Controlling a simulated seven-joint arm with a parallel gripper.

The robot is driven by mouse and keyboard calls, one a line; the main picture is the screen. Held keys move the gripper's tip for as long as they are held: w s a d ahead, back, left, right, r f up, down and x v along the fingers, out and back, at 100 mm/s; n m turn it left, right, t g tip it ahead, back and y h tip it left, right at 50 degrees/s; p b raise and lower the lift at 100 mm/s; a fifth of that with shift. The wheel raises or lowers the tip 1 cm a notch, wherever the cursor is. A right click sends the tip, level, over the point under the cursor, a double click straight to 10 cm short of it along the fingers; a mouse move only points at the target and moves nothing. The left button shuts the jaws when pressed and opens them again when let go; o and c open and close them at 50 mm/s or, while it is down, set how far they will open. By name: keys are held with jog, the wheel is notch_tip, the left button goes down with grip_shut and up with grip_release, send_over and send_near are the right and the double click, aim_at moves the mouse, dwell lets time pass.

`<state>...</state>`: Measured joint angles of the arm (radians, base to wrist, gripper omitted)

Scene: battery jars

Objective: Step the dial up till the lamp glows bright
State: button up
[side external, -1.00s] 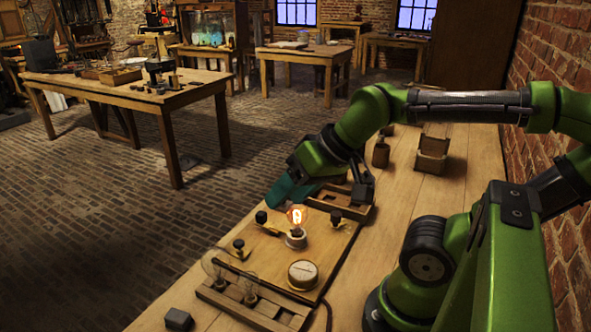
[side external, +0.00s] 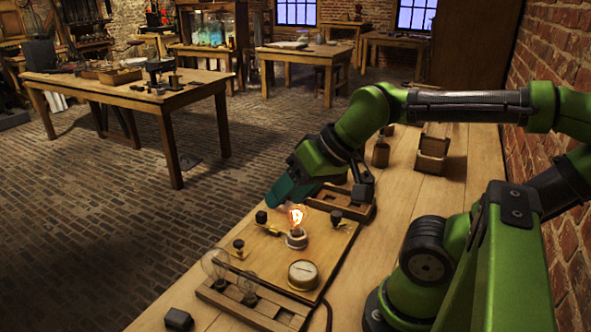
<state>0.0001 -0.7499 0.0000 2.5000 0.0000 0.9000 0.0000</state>
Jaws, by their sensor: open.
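Black knobs on brass parts, such as the left knob (side external: 261,217), the right knob (side external: 336,217) and the front knob (side external: 239,245), are on the board. My gripper (side external: 277,200) is at the board's far edge, behind the lamp. Its teal jaws point down and left, and their tips are partly hard to make out.
A wooden rack (side external: 252,305) with clear glass bulbs lies along the board's near edge. Another wooden tray (side external: 345,205) is at the far edge, close to my gripper. A dark block (side external: 178,319) is at the front. A wooden box (side external: 432,155) and a small brown container (side external: 381,153) stand farther back.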

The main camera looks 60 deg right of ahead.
dwell(0.5)
jog(key=m+g+h, duration=0.1)
jog(key=g+h, duration=0.1)
jog(key=g, duration=0.5)
send_over(337, 214)
notch_tip(337, 214, down, 4)
notch_tip(337, 214, down, 16)
